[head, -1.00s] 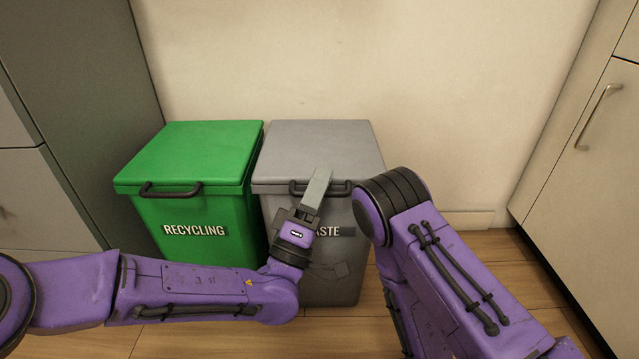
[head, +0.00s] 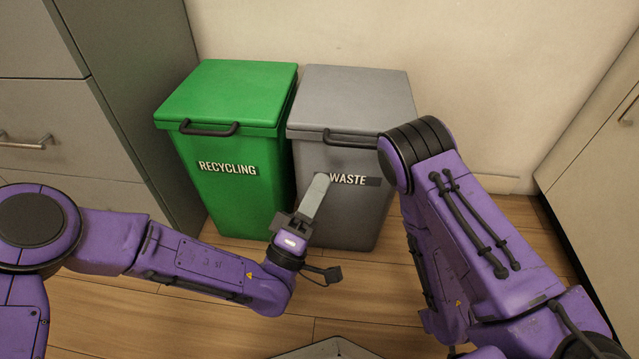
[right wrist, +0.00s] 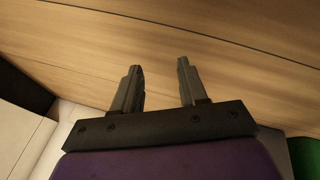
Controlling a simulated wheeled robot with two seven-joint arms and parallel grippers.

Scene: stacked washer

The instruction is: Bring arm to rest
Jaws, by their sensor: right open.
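My left arm comes in from the left in the head view. Its gripper (head: 312,200) points up in front of the grey waste bin (head: 350,92); whether its fingers are apart cannot be made out. My right arm (head: 465,225) is on the right of the head view, bent at a dark joint beside the waste bin, and its gripper is hidden there. In the right wrist view my right gripper (right wrist: 158,85) is open, with nothing between its two fingers and the wood floor behind them.
A green recycling bin (head: 230,95) stands left of the waste bin, both with closed lids. Grey drawers (head: 70,130) stand at the left, a pale cabinet (head: 600,170) at the right. The wood floor (head: 150,315) is clear in front of the bins.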

